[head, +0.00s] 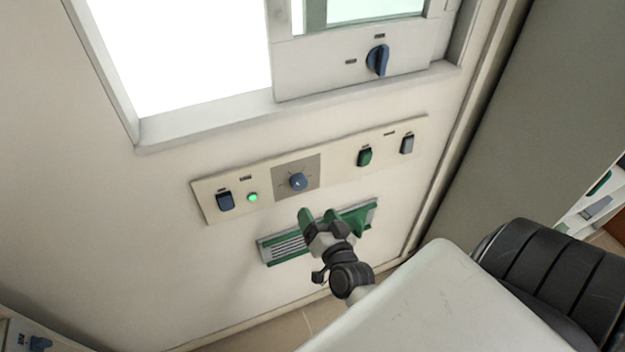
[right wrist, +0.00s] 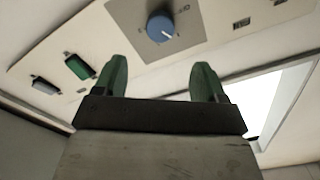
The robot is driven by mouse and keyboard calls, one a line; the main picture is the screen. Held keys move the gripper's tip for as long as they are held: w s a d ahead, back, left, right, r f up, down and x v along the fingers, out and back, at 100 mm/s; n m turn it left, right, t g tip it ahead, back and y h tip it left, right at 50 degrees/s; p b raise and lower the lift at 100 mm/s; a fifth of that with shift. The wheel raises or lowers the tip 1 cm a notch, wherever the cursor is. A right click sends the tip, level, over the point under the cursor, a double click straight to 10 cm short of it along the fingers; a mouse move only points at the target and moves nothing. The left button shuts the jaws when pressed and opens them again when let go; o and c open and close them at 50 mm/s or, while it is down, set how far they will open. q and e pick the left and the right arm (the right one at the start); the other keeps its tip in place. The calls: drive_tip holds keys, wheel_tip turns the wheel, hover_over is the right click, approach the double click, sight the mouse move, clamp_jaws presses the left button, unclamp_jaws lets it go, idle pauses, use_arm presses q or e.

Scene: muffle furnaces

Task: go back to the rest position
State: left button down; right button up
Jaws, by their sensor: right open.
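My right gripper (head: 332,218) is open and empty, with green fingers, in front of the furnace below its control panel. In the right wrist view its fingers (right wrist: 162,66) stand apart with nothing between them. The control panel (head: 330,163) carries a blue knob (head: 298,182), a lit green lamp (head: 253,197), a dark blue switch (head: 225,201), a green switch (head: 365,157) and a grey switch (head: 407,144). The knob also shows in the right wrist view (right wrist: 161,27), beyond the fingertips. I cannot tell whether the gripper touches anything. My left gripper is out of view.
A green-framed vent (head: 288,247) lies partly behind the right gripper. Above the panel is a bright opening (head: 190,50) beside a door-like part with a blue knob (head: 378,60). A grey surface (head: 500,140) stands at the right.

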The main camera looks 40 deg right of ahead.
idle(0.6)
drive_tip(key=s+a+f+n+g+y, duration=0.1)
drive_tip(key=s+a+f+n+g, duration=0.15)
drive_tip(key=f, duration=0.55)
drive_tip(key=s+a+f+n+g+y, duration=0.1)
drive_tip(key=s+a+f+g+y, duration=0.15)
drive_tip(key=f, duration=0.65)
drive_tip(key=s+a+f+n+g+y, duration=0.1)
drive_tip(key=s+a+f+n+g, duration=0.2)
drive_tip(key=f, duration=0.5)
drive_tip(key=s+f+n+g, duration=0.1)
drive_tip(key=s+f+g, duration=0.2)
drive_tip(key=s, duration=0.6)
drive_tip(key=s+d+f+n+g, duration=0.1)
drive_tip(key=s+f+n+g, duration=0.1)
drive_tip(key=s+f, duration=0.6)
drive_tip(key=s+f+n+g, duration=0.2)
drive_tip(key=s+f, duration=0.3)
drive_tip(key=s, duration=0.4)
drive_tip(key=shift+s+d+f+g, duration=0.15)
drive_tip(key=shift+s+g, duration=0.25)
drive_tip(key=shift+g, duration=0.4)
drive_tip(key=shift+h, duration=0.25)
